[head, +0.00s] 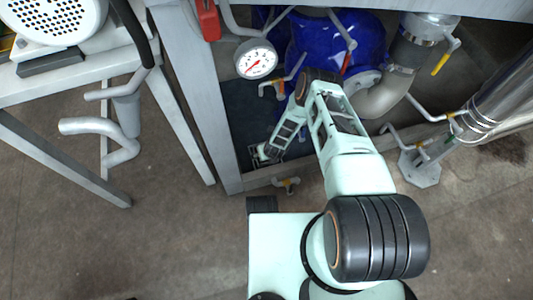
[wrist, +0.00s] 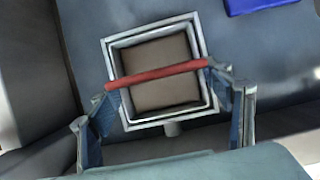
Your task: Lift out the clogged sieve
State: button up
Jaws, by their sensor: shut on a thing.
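In the wrist view, a square metal frame with double rims (wrist: 200,40) surrounds a flat brown surface; I take it for the sieve in its housing. A red bar (wrist: 157,75) runs across it as a handle. My gripper (wrist: 163,77) has one finger at each end of the red bar and is shut on it across its length. I cannot tell whether the sieve sits in the housing or is raised. In the head view my gripper (head: 268,153) is low inside the metal stand, and the sieve is mostly hidden there.
A blue vessel (head: 335,45) with pipes and valves stands behind my arm. A pressure gauge (head: 256,60) hangs near my gripper. The stand's metal leg (head: 200,110) is close on the left. A steel pipe (head: 500,100) is at right. Open floor lies front left.

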jog(key=shift+r+p, duration=3.7)
jog(key=shift+r, duration=1.35)
jog(key=shift+c, duration=0.4)
